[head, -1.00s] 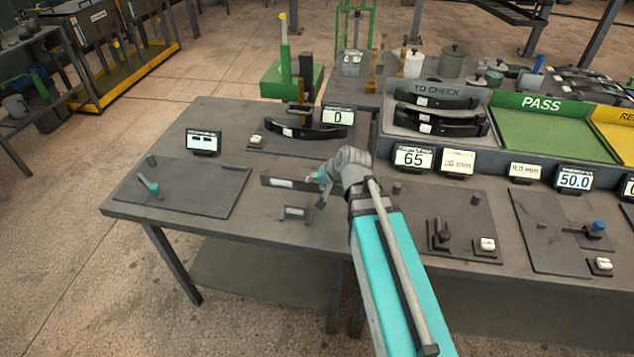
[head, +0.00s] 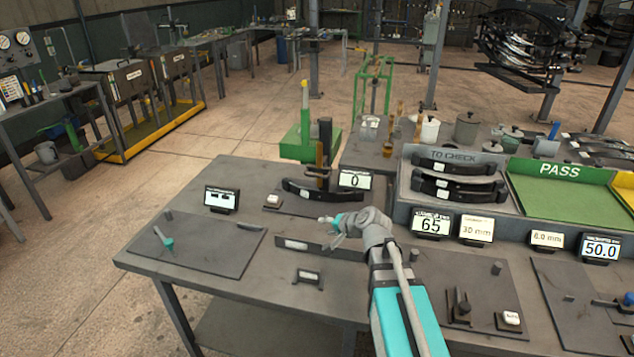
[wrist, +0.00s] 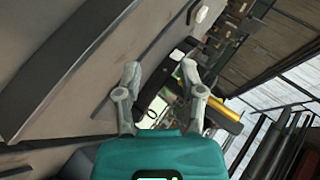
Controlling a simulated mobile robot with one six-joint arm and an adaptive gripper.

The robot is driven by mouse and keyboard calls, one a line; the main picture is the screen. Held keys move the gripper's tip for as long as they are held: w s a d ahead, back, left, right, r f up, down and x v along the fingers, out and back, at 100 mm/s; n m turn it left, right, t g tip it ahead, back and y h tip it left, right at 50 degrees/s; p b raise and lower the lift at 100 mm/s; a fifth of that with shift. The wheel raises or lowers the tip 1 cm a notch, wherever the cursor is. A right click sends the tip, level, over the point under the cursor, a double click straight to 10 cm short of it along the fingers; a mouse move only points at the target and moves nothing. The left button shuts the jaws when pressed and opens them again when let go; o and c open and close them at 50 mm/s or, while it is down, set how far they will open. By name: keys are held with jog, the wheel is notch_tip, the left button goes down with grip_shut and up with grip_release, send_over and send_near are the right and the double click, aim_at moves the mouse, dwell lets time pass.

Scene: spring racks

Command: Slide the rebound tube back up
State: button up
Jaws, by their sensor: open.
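A dark upright post (head: 325,137) with a brown, tube-like piece (head: 320,156) on it stands at the back of the near table; I take this for the rebound tube and its stand, but cannot be sure. A black leaf spring (head: 322,192) lies across its foot, beside a display reading 0 (head: 355,180). My gripper (head: 330,221) is open and empty, in front of the stand and apart from it, above the table. In the wrist view my open gripper (wrist: 160,70) has a dark piece and yellow and green shapes beyond its fingers; the tube cannot be made out there.
A green stand (head: 300,145) rises behind the table. A small white button block (head: 272,201) sits left of the spring. The table's left part carries a dark plate (head: 195,243).

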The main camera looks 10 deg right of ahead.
aim_at(318, 176)
jog(key=w+d+r+m+t+b, duration=0.1)
jog(key=w+d+r+m+t, duration=0.3)
jog(key=w+r+m+t, duration=0.1)
jog(key=w+r+m, duration=0.1)
jog(key=w+m, duration=0.1)
jog(key=w, duration=0.1)
jog(key=shift+d+r+m+t+y, duration=0.25)
jog(key=shift+m+t+y, duration=0.05)
jog(key=shift+t, duration=0.1)
jog(key=shift+w, duration=0.15)
jog(key=b+x, duration=0.2)
jog(key=x, duration=1.1)
jog(key=shift+w+a+f, duration=0.1)
jog(key=shift+w+a, duration=0.05)
jog(key=shift+w, duration=0.1)
jog(key=shift+c, duration=0.3)
grip_shut()
